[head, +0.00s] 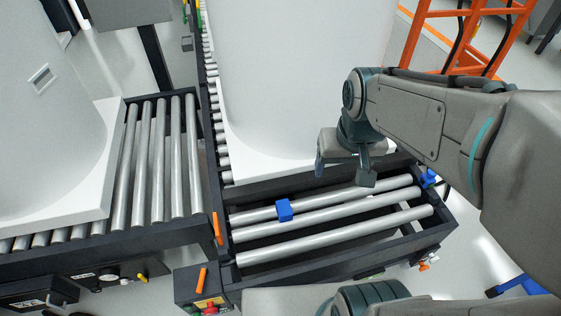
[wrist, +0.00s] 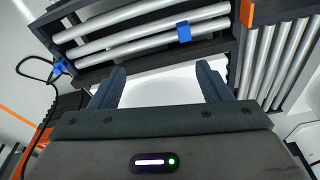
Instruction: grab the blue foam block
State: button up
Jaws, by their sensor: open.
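The blue foam block (head: 284,210) is a small blue piece on the rollers of the short conveyor section, left of its middle, in the head view. In the wrist view the blue foam block (wrist: 184,32) lies on the rollers near the top, beyond my fingers. My gripper (head: 345,170) is above the conveyor's back edge, to the right of the block and apart from it. Its two fingers (wrist: 160,80) are spread and empty in the wrist view, with the white tank base showing between them.
A large white tank (head: 300,70) stands right behind the rollers, close to my gripper. Another tank (head: 45,130) is on the left conveyor. The dark conveyor frame (head: 340,268) borders the rollers. Orange levers (head: 217,228) stand at its left. A blue part (head: 428,178) is at the right end.

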jog(key=w+a+f+n+g+b, duration=0.1)
jog(key=w+a+f+b, duration=0.1)
jog(key=w+f+b, duration=0.3)
jog(key=w+a+f+b, duration=0.2)
jog(key=w+f+b, duration=0.1)
jog(key=f, duration=0.5)
jog(key=n+g+b, duration=0.1)
jog(key=b, duration=1.1)
send_over(284, 207)
jog(key=f, duration=2.5)
jog(key=shift+w+d+f, duration=0.2)
jog(key=shift+d+f, duration=0.05)
jog(key=shift+f, duration=0.1)
jog(key=shift+s+a+f+b, duration=0.15)
jog(key=shift+f+b, duration=0.65)
jog(key=shift+f, duration=0.8)
jog(key=shift+w+a+f+b, duration=0.1)
jog(key=shift+f+b, duration=0.65)
jog(key=shift+f, duration=0.8)
jog(key=shift+r, duration=0.1)
jog(key=c, duration=1.1)
